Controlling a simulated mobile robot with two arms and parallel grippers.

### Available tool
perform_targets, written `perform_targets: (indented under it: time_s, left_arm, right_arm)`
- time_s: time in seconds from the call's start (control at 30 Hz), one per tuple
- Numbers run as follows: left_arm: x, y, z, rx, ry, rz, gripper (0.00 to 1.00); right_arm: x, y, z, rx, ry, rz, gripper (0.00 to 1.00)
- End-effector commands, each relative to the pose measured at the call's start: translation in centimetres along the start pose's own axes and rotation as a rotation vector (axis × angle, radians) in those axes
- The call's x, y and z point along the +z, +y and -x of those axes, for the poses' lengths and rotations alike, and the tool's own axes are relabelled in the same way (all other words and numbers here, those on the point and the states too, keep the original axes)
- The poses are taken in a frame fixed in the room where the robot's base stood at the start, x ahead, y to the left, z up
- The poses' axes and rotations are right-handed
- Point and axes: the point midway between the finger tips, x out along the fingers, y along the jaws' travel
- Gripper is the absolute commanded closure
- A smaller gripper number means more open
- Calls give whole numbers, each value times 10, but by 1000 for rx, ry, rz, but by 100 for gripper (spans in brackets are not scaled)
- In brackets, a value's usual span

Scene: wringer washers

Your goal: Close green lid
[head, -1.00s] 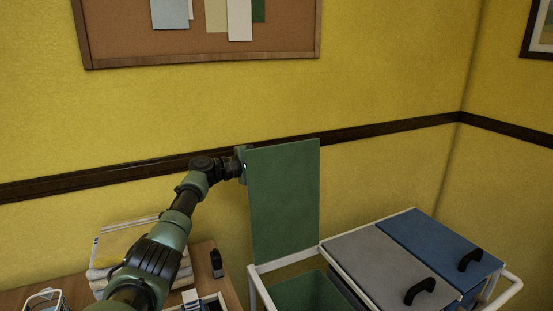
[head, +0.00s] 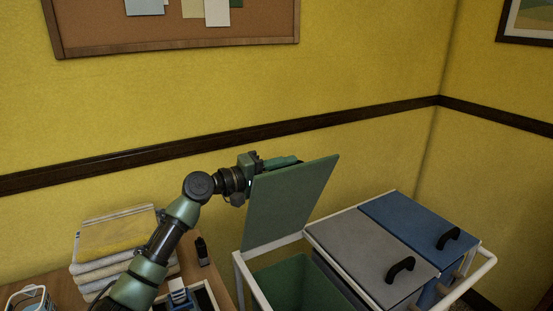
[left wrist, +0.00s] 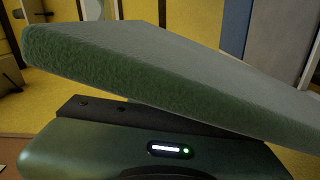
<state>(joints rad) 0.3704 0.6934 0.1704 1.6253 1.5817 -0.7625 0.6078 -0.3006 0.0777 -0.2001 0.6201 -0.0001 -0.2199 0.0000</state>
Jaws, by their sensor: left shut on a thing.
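My right gripper is in neither view.
The white cart frame (head: 250,280) also carries a grey lid (head: 355,250) and a blue lid (head: 405,220), both closed with black handles. Folded towels (head: 115,240) and small items lie on the wooden table at left. The yellow wall stands close behind.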

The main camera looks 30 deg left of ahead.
Motion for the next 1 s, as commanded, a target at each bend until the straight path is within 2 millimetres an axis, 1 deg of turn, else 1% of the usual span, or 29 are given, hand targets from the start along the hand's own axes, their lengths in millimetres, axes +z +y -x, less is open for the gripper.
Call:
perform_targets:
  time_s: [0.03, 0.1, 0.3, 0.73, 0.77, 0.8, 0.83, 1.0]
  left_arm:
    - [9, -4, 0, -5, -5, -17, 100]
    - [16, -4, 0, -5, -5, -41, 100]
    - [29, -5, 0, -4, -4, -82, 100]
    - [31, -5, 0, -5, -4, -90, 100]
    - [31, -5, 0, -5, -4, -90, 77]
    - [31, -5, 0, -5, -4, -90, 66]
    - [31, -5, 0, -5, -4, -90, 59]
    - [30, -4, 0, -3, -3, -91, 59]
  right_arm:
    - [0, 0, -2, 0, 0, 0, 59]
    - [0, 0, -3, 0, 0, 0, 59]
    - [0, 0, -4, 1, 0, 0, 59]
    - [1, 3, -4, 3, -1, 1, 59]
    - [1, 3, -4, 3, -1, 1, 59]
    - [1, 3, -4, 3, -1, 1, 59]
    - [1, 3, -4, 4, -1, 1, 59]
    - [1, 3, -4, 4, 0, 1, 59]
